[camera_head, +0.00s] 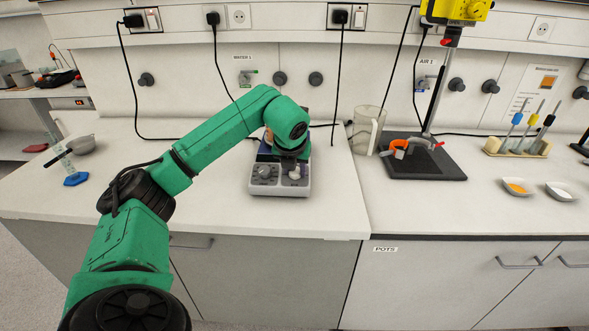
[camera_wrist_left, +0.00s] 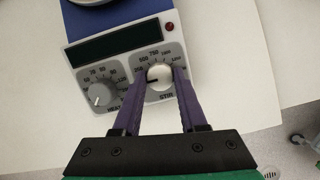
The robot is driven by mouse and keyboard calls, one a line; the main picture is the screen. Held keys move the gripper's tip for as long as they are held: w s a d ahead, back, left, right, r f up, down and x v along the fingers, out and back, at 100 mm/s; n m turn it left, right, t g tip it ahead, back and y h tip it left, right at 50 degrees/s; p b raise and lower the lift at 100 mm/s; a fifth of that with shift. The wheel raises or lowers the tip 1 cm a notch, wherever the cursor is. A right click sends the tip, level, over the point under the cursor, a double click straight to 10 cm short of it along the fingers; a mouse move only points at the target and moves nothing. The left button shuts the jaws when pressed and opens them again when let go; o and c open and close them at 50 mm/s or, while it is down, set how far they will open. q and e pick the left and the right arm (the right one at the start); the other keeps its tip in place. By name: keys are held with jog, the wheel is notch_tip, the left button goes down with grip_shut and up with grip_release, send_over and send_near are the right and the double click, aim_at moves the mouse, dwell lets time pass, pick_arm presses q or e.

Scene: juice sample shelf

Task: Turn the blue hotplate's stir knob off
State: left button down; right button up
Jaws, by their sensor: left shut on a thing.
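The blue hotplate (camera_head: 262,188) stands on the white bench in the head view, partly hidden behind my left arm. Its control panel, dark display (camera_wrist_left: 118,42) and blue body show in the left wrist view. The pale stir knob (camera_wrist_left: 159,76) sits on the right side of the panel, with its dark pointer mark toward the left. The grey heat knob (camera_wrist_left: 101,95) is to its left. My left gripper (camera_wrist_left: 160,82) has its two purple fingers on either side of the stir knob and is shut on it. It also shows in the head view (camera_head: 294,172). My right gripper is not in view.
A clear jug (camera_head: 366,130) and a black stand base (camera_head: 422,158) with a tall rod are right of the hotplate. White dishes (camera_head: 516,187) and a pipette rack lie farther right. The bench left of the hotplate is mostly clear, with a bowl at the far left.

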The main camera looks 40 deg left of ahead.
pick_arm(q)
jog(key=shift+w+r, duration=0.1)
jog(key=shift+r, duration=0.1)
jog(key=shift+c, duration=2.2)
grip_release()
jog(key=shift+f, duration=0.1)
jog(key=v, duration=1.4)
jog(key=shift+s+r, duration=0.25)
jog(key=shift+d, duration=0.1)
jog(key=shift+f, duration=0.1)
